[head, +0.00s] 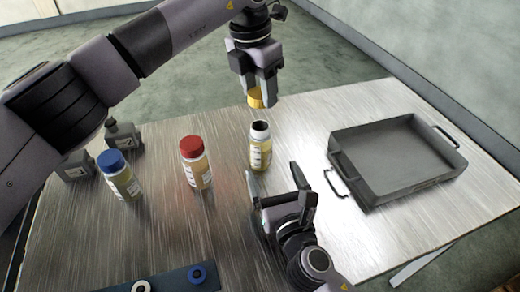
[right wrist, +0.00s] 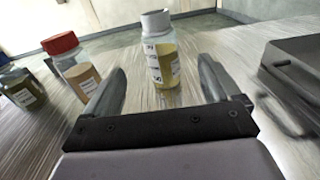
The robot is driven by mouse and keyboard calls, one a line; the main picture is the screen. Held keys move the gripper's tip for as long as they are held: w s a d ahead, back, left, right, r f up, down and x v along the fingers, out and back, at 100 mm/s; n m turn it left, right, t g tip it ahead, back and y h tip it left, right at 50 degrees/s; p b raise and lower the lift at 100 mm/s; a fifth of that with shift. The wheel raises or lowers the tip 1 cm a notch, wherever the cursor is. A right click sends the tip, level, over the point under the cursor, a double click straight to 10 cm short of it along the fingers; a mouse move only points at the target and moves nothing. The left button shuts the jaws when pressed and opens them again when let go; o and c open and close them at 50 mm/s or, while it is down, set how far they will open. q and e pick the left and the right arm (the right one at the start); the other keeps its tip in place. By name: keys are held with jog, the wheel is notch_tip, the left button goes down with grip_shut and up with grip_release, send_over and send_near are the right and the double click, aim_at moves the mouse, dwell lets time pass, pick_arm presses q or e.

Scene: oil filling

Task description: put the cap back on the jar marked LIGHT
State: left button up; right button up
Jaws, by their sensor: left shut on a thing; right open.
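The uncapped jar (head: 260,152) stands upright on the table with yellow liquid in it and an open dark mouth. Its label is too small to read. It also shows in the right wrist view (right wrist: 160,62), beyond and between the open fingers. My left gripper (head: 259,92) is shut on the yellow cap (head: 255,98) and holds it above the jar's mouth, apart from it. My right gripper (head: 281,186) is open and empty, low over the table on the near side of the jar, not touching it.
A red-capped jar (head: 196,162) and a blue-capped jar (head: 120,174) stand to the left. Grey bottles (head: 122,134) are behind them. A grey metal tray (head: 400,160) with handles is on the right. A dark strip with rings (head: 172,281) lies at the near edge.

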aim_at(259, 139)
jog(key=x, duration=1.2)
jog(key=c, duration=1.5)
pick_arm(q)
jog(key=shift+f, duration=2.55)
